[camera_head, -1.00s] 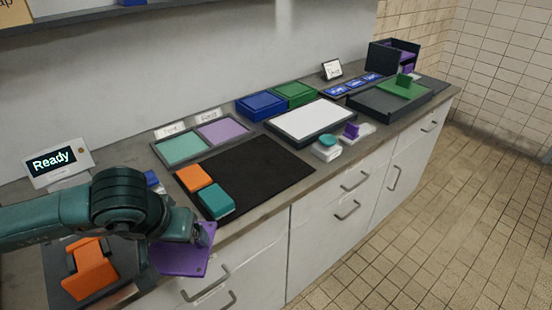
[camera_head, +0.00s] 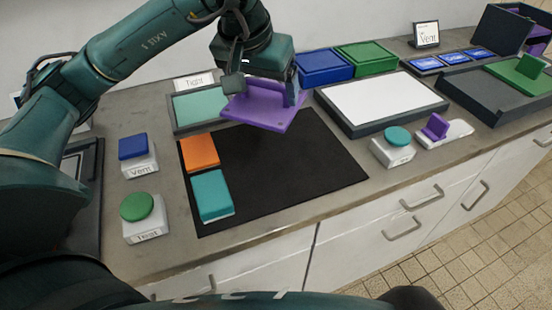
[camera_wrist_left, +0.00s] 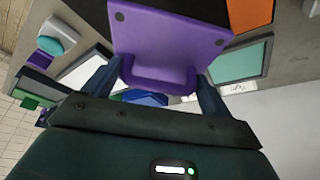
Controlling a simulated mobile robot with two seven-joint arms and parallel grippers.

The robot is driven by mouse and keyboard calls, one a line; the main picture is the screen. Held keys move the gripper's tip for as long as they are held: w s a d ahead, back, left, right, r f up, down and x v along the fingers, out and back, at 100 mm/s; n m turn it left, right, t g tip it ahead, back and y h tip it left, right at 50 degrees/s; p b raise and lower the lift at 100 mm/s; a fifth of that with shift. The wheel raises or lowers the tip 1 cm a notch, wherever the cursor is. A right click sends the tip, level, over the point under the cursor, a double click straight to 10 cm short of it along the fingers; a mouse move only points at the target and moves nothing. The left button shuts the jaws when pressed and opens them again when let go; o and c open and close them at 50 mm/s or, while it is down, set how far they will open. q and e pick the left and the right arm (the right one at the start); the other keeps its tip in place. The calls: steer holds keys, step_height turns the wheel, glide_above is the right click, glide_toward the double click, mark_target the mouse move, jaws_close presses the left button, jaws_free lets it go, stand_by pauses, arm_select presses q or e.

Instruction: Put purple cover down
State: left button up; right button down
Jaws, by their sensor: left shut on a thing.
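My left gripper (camera_head: 262,88) is shut on the purple cover (camera_head: 264,108), a flat plate with a raised handle. It holds the cover, tilted, over the back part of the black mat (camera_head: 290,170). In the left wrist view the cover (camera_wrist_left: 170,35) has its handle between the two fingers (camera_wrist_left: 160,85). In the head view the cover and gripper hide the area behind them, where the purple panel beside the teal "Tight" panel (camera_head: 200,108) was. I do not see my right gripper.
An orange block (camera_head: 199,152) and a teal block (camera_head: 212,194) lie on the mat's left part. Blue (camera_head: 325,66) and green (camera_head: 367,58) boxes and a white-topped tray (camera_head: 380,101) stand right of the cover. Buttons (camera_head: 137,207) stand at the left. The mat's middle and right are clear.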

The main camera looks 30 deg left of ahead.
arm_select(q)
steer(key=f, duration=0.1)
steer(key=b, duration=0.1)
steer(key=f, duration=0.1)
steer(key=shift+s+f+b, duration=0.25)
steer(key=shift+f+b, duration=0.1)
steer(key=b, duration=0.1)
glide_toward(269, 155)
steer(key=shift+x, duration=2.55)
steer(key=o, duration=0.8)
steer(key=shift+a, duration=0.1)
steer(key=o, duration=0.3)
steer(key=shift+o, duration=0.2)
